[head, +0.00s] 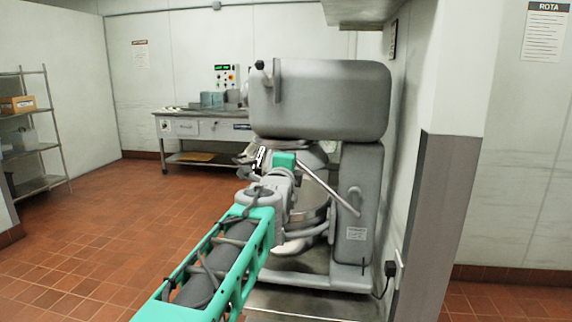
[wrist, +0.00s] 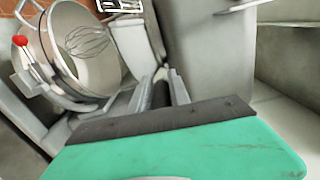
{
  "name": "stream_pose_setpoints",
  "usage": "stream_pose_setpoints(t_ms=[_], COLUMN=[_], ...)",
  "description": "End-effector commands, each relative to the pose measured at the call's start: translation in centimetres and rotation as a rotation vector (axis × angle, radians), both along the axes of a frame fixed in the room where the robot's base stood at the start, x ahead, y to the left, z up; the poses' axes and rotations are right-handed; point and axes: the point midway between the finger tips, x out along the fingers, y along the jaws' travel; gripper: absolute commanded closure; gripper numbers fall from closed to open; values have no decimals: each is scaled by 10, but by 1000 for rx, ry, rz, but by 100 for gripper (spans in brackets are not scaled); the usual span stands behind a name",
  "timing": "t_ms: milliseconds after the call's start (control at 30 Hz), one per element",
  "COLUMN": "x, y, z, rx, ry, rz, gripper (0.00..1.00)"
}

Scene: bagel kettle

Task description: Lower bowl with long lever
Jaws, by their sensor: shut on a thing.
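The grey mixer (head: 318,100) stands in the middle of the head view. Its steel bowl (head: 312,218) is low under the mixer head, partly hidden by my arm. In the wrist view the bowl (wrist: 112,75) is at the left with a wire whisk (wrist: 88,42) inside. The long lever (head: 332,190) is a slanted steel rod beside the bowl; its lower right end is by the mixer column, and its upper left end goes behind my arm. My gripper (wrist: 163,88) is shut on a dark grip (wrist: 160,95), apparently the lever's; in the head view my wrist hides the contact.
A short lever with a black knob (head: 261,66) is on the mixer head. A red knob (wrist: 20,41) shows beside the bowl. A wall corner (head: 432,200) stands close at the right. A steel bench (head: 205,128) and a shelf rack (head: 35,145) are farther back; the left floor is clear.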

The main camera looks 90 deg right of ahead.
Motion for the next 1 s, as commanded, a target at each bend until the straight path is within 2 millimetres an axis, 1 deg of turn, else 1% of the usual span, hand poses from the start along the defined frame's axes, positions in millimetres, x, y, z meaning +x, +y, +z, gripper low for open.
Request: stream_pose_setpoints(t_ms=[33,67,267,567,667,767,900,1000], x=[-10,-10,-8,-4,-3,0,5,8], y=[3,3,3,2,7,22,51,68], z=[11,12,11,9,8,8,7,6], rx=[-21,-20,-19,-15,-14,-15,-14,-13], ry=[7,8,8,6,6,6,6,6], rz=[-24,-24,-20,-14,-13,-12,-11,-12], gripper=[100,75,58,58,58,58,58,58])
